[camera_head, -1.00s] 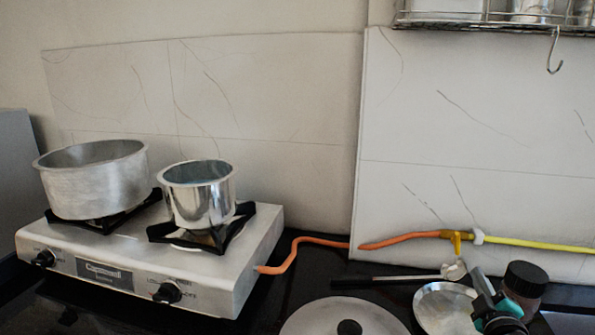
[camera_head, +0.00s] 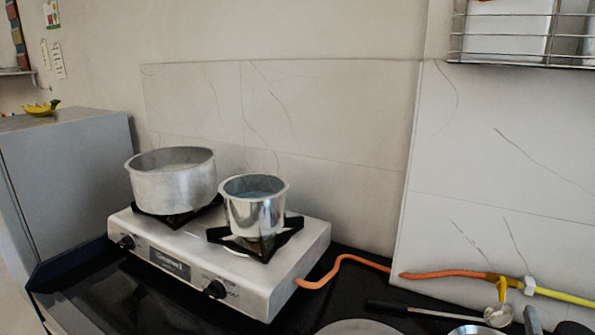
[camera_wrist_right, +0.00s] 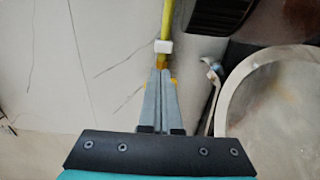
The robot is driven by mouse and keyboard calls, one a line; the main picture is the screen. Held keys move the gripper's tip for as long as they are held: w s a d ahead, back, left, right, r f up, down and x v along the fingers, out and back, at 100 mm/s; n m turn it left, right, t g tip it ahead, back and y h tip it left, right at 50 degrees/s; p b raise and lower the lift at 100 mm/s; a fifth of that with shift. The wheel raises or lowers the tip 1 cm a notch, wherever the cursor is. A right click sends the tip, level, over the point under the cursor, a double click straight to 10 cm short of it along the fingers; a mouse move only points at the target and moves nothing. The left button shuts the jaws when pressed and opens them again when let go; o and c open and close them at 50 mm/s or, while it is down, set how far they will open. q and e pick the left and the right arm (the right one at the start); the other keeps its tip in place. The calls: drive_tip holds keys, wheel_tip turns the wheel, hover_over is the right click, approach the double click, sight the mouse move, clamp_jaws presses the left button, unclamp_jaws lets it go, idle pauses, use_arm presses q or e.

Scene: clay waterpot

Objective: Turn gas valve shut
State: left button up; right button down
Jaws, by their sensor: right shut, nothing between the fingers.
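The gas valve (camera_head: 502,285) is a small yellow-orange fitting with a handle pointing down. It joins an orange hose (camera_head: 440,273) on the left to a yellow pipe (camera_head: 568,297) by the tiled wall. The fingers hide most of the valve, and contact cannot be told. My left gripper is not in view.
A silver gas stove (camera_head: 280,275) holds a wide pot (camera_head: 172,186) and a smaller pot (camera_head: 255,210). A black-handled utensil (camera_head: 425,312) lies below the hose.

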sight(502, 288)
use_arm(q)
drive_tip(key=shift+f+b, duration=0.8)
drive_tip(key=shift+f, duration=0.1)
use_arm(e)
drive_tip(key=shift+x, duration=2.45)
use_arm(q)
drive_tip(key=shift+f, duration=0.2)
use_arm(e)
drive_tip(key=shift+w+a, duration=0.25)
drive_tip(key=shift+a, duration=0.35)
use_arm(q)
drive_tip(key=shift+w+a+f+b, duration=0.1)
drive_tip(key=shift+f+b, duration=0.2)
drive_tip(key=shift+b, duration=0.15)
use_arm(e)
drive_tip(key=shift+f, duration=0.3)
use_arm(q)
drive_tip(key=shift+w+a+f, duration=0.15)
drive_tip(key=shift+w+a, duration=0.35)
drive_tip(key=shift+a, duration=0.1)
use_arm(e)
drive_tip(key=shift+f, duration=0.1)
drive_tip(key=shift+s+d, duration=0.1)
drive_tip(key=shift+d, duration=0.1)
